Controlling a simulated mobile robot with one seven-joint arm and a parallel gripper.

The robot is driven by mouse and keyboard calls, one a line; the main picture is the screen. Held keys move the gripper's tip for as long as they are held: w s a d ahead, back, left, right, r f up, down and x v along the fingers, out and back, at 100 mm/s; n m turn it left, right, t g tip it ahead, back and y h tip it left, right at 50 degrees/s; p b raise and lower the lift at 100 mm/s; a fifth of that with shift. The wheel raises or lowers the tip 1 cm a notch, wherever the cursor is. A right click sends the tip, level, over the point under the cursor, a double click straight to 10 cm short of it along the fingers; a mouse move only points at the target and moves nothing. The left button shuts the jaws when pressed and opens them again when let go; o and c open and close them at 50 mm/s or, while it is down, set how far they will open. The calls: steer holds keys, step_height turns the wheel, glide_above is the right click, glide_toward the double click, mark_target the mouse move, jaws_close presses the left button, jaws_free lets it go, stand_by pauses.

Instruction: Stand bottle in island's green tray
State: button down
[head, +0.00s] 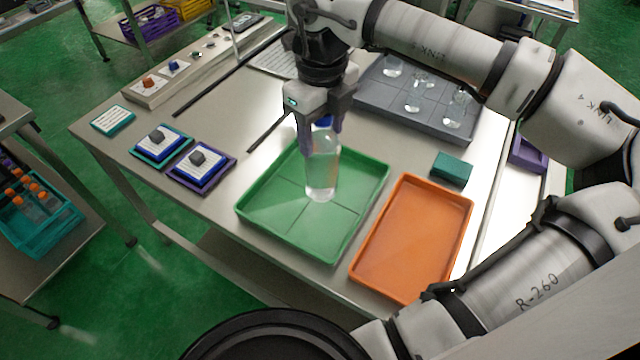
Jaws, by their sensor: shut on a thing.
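A clear bottle (321,172) with a blue cap (323,122) is upright over the green tray (263,208). My gripper (321,135) is shut on the bottle near its cap, from above. The bottle's base shows against the middle of the tray, by its dividing lines. I cannot tell whether the base touches the tray floor or hangs a little above it. The tray lies on the metal island table (215,130) and holds nothing else that I can see.
An orange tray (412,240) lies empty just right of the green one. A teal block (452,169) and a grey rack (375,98) with several clear vessels stand behind. Two small boards (202,165) with dark knobs lie left. A black rod (270,130) lies behind the tray.

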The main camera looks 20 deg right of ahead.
mark_target(321, 177)
step_height(321, 177, down, 12)
steer(key=b, duration=0.5)
steer(key=shift+w, duration=0.1)
steer(key=shift+f, duration=0.1)
steer(key=c, duration=0.5)
jaws_free()
step_height(321, 177, up, 12)
steer(key=shift+r+b, duration=0.1)
steer(key=shift+b, duration=0.75)
